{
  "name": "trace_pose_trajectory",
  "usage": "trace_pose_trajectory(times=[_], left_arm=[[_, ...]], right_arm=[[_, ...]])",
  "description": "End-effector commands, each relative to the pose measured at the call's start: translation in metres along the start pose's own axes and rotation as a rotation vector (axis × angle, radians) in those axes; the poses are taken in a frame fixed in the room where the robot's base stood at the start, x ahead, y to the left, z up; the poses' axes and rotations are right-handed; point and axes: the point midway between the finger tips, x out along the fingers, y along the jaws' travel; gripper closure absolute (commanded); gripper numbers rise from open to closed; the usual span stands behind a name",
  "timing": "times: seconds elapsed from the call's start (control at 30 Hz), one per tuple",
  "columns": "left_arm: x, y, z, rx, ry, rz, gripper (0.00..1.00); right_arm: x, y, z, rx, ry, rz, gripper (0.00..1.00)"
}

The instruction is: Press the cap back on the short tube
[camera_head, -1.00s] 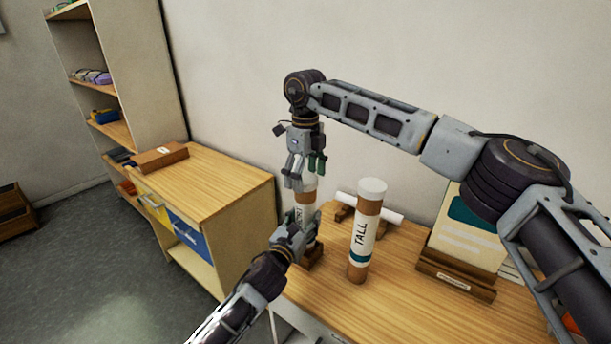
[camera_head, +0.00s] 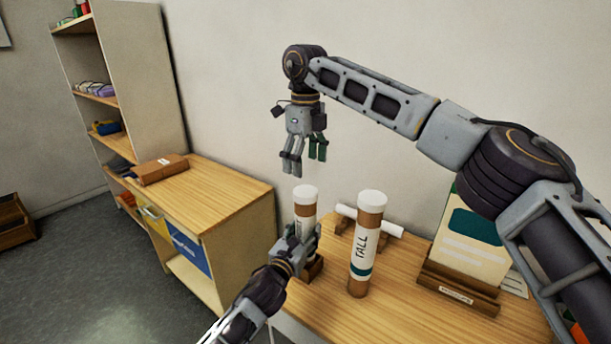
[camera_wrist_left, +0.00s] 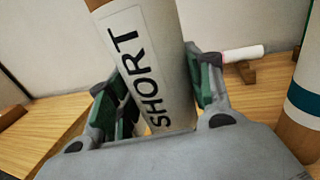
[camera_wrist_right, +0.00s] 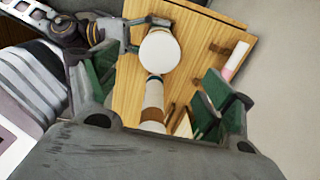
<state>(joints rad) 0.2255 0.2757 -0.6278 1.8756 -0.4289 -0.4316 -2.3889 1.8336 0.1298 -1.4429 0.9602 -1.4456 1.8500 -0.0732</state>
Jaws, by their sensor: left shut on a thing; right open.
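The short tube (camera_head: 305,213), brown with a white label reading SHORT (camera_wrist_left: 140,75), stands upright on the table (camera_head: 400,275). Its white cap (camera_head: 305,192) sits on its top; how tightly is not clear. From above, the cap shows as a white disc in the right wrist view (camera_wrist_right: 160,52). My left gripper (camera_head: 300,235) is shut around the tube's lower part and hides some of it. My right gripper (camera_head: 303,166) is open and empty, pointing down above the cap with a gap between.
The tall tube (camera_head: 363,245) with a white cap stands close to the right. Behind it a white roll (camera_head: 385,224) lies on wooden supports. A card in a wooden stand (camera_head: 458,288) is further right. A side desk (camera_head: 215,187) and shelf (camera_head: 140,80) are at the left.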

Motion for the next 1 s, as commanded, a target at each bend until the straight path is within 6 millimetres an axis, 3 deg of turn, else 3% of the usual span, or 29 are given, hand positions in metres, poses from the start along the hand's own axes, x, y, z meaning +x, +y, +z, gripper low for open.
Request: trace_pose_trajectory(times=[0.3,0.73,0.77,0.93,1.0], left_arm=[[0.000,0.000,-0.001,0.000,0.001,0.000,0.92],[0.000,0.000,-0.001,0.000,0.001,0.000,0.92],[0.000,0.000,-0.001,0.000,0.001,0.000,0.48],[0.000,0.000,-0.001,0.000,0.001,0.000,0.26],[0.000,0.000,0.000,0.000,0.001,0.000,0.24]], right_arm=[[-0.035,0.000,0.000,0.001,0.000,0.001,0.18],[-0.041,0.000,0.000,0.000,0.000,0.001,0.18],[-0.041,0.000,0.000,0.000,0.000,0.001,0.18],[-0.041,0.000,0.000,0.000,0.001,0.001,0.18],[-0.041,0.000,0.000,0.000,0.001,0.001,0.18]])
